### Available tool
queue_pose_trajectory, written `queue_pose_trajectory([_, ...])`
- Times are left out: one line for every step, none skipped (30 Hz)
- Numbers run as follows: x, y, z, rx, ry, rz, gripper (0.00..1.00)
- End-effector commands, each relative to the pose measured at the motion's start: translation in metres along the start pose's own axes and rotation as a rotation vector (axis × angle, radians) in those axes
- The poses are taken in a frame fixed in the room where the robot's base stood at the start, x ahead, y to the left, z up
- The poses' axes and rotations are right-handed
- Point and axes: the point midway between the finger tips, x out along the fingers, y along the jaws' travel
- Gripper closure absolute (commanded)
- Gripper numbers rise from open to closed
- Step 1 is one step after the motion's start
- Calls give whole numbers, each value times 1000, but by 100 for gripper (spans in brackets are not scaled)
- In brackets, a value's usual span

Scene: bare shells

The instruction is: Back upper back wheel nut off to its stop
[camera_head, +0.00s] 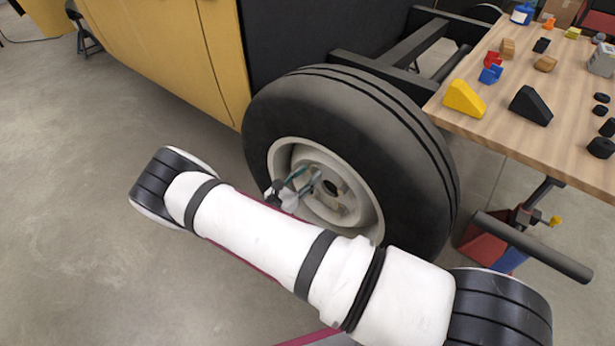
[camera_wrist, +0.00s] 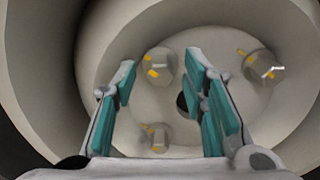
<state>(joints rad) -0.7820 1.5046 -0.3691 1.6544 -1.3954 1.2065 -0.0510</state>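The wheel (camera_head: 437,150) has a pale rim with a recessed hub (camera_wrist: 215,100) and a dark centre hole. In the wrist view, one grey nut with yellow marks (camera_wrist: 158,65) appears between my fingertips. A second nut (camera_wrist: 262,66) is at the right, and a third (camera_wrist: 156,137) is lower, between the fingers' lower parts. I cannot tell for sure which is the upper back one. My gripper (camera_wrist: 161,64) is open, its teal pads apart, with visible gaps beside the nut. In the head view, my gripper (camera_head: 306,180) is inside the rim, and my arm hides its lower left.
A wooden table (camera_head: 570,135) at the right holds a yellow wedge (camera_head: 464,98), a black wedge (camera_head: 530,105) and several small parts. A red and blue stand (camera_head: 490,245) is below it. Yellow bodywork (camera_head: 180,45) is left of the tyre. The floor at left is clear.

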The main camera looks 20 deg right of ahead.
Motion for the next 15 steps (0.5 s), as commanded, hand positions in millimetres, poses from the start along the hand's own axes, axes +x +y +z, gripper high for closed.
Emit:
queue_pose_trajectory([3, 0, 0, 0, 0, -1, 61])
queue_pose_trajectory([4, 0, 0, 0, 0, 0, 61])
queue_pose_trajectory([5, 0, 0, 0, 1, 0, 61])
queue_pose_trajectory([6, 0, 0, 0, 1, 0, 61])
queue_pose_trajectory([6, 0, 0, 0, 1, 1, 61])
queue_pose_trajectory([6, 0, 0, 0, 1, 1, 61])
queue_pose_trajectory([6, 0, 0, 0, 1, 1, 61])
queue_pose_trajectory([6, 0, 0, 0, 1, 1, 61])
queue_pose_trajectory([6, 0, 0, 0, 1, 1, 61])
queue_pose_trajectory([6, 0, 0, 0, 1, 1, 61])
queue_pose_trajectory([6, 0, 0, 0, 1, 1, 61])
queue_pose_trajectory([6, 0, 0, 0, 1, 1, 68])
queue_pose_trajectory([6, 0, 0, 0, 1, 1, 75])
queue_pose_trajectory([6, 0, 0, 0, 1, 1, 81])
queue_pose_trajectory([6, 0, 0, 0, 1, 1, 90])
